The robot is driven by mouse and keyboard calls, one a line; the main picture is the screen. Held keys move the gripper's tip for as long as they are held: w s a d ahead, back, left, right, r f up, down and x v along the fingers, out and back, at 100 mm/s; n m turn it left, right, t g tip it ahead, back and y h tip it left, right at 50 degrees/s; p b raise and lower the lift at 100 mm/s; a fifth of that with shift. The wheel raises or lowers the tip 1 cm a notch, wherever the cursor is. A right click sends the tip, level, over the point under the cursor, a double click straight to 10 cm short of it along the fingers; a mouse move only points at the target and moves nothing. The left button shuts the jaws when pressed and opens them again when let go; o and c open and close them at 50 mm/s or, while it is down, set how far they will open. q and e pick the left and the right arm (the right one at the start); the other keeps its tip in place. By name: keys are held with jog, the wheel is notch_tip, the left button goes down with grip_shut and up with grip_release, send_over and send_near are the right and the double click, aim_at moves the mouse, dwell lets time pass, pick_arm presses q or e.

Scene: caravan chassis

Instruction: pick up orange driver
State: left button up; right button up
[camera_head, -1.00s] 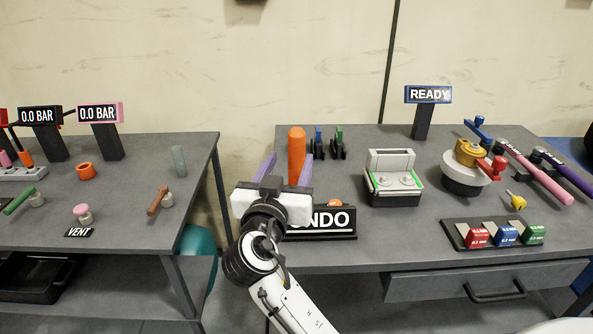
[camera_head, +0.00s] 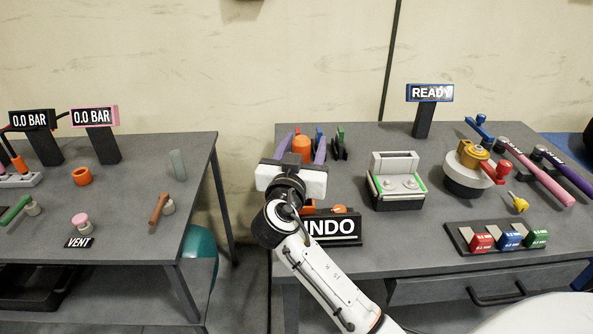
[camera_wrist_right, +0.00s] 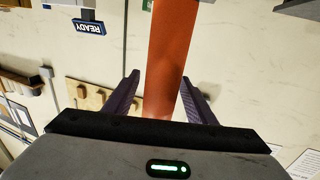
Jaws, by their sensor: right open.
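The orange driver (camera_head: 303,147) shows as a thick orange handle at the left back of the right-hand table, partly hidden behind my right gripper. It also shows in the right wrist view (camera_wrist_right: 172,55) as a long orange shaft running between the fingers. My right gripper (camera_head: 302,146) has purple fingers, one on each side of the driver. In the right wrist view the fingers (camera_wrist_right: 160,88) are apart, with a visible gap to the orange on the left side. Whether the right finger touches it I cannot tell. My left gripper is not in view.
The UNDO sign (camera_head: 330,228) stands just below the gripper at the table front. Blue and green clips (camera_head: 338,146) stand close to the right of the driver. A grey device (camera_head: 396,186) sits farther right. The left table (camera_head: 120,205) is separated by a gap.

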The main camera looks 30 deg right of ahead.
jog(key=shift+w+d, duration=0.2)
jog(key=shift+w, duration=0.05)
jog(key=shift+s, duration=0.1)
jog(key=shift+c, duration=0.2)
grip_shut()
jog(key=shift+r, duration=0.2)
